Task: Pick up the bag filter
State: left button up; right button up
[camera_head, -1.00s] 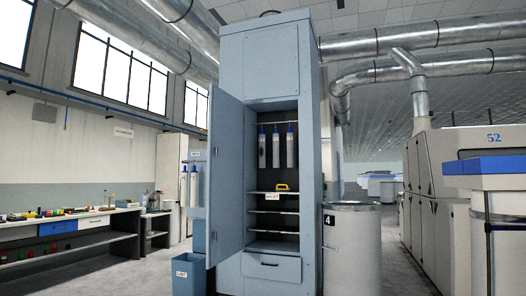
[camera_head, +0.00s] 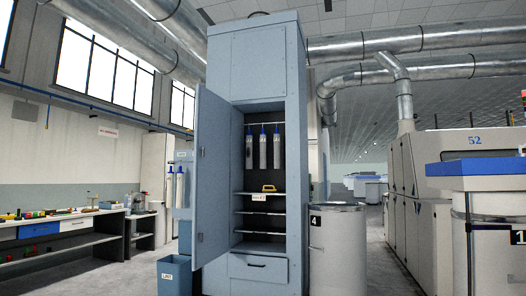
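Several tube-shaped bag filters with blue tops are in view. Three hang side by side from a rail inside the open blue cabinet (camera_head: 216,70): a left one (camera_head: 249,153) that looks darker and greyer, a middle one (camera_head: 262,152) and a right one (camera_head: 276,152), both paler. More pale filters (camera_head: 174,188) hang outside, left of the cabinet behind its open door (camera_head: 211,170). Which one the task means I cannot tell. Neither of my grippers shows in the view.
A yellow-handled item (camera_head: 268,188) lies on a cabinet shelf. A blue bin (camera_head: 174,276) stands on the floor left of the cabinet, a grey drum marked 4 (camera_head: 337,255) to its right. A workbench (camera_head: 75,222) is at left, machines (camera_head: 440,180) at right.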

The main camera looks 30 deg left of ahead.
aim_at(249, 136)
jog(key=i+j+u, duration=0.55)
jog(key=i+u, duration=0.15)
jog(key=i, duration=0.2)
jog(key=i+u, duration=0.3)
jog(key=i, duration=0.2)
jog(key=i+u, duration=0.1)
jog(key=i, duration=3.7)
jog(key=j, duration=0.1)
